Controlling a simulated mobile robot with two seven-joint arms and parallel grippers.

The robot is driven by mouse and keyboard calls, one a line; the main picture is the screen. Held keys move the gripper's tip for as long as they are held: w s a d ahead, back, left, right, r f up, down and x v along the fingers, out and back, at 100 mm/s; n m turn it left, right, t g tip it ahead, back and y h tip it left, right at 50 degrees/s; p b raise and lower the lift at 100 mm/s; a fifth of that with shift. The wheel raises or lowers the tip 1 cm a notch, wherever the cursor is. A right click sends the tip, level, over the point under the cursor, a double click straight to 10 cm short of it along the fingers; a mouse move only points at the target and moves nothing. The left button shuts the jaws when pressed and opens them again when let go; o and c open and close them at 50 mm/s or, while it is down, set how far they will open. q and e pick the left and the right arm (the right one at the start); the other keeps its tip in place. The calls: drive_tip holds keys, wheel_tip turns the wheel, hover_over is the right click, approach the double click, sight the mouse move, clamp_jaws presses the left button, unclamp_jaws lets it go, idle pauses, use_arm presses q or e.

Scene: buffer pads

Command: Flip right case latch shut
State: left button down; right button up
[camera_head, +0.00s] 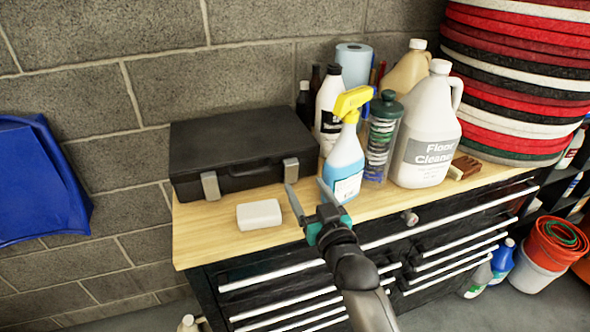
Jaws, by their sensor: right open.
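A black hard case (235,142) lies closed on the wooden top of the cabinet, against the block wall. Its right latch (291,170) is a grey tab on the front face at the right. A matching left latch (210,186) sits on the front at the left, with the handle between them. My right gripper (305,196) is open in front of the case's right end. Its left fingertip appears close to the right latch; I cannot tell whether they touch. Whether the right latch is fully down is unclear. My left gripper is not in view.
A white block (259,215) lies on the wooden top (215,236) in front of the case. A spray bottle (345,160) stands close to my right gripper. A floor cleaner jug (425,130) and other bottles stand to the right, near stacked red, white and black pads (520,75).

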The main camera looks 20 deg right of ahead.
sight(292, 165)
drive_tip(key=shift+w+a+b, duration=0.15)
drive_tip(key=shift+w+b, duration=0.4)
drive_tip(key=shift+w, duration=3.45)
drive_tip(key=shift+c, duration=0.4)
clamp_jaws()
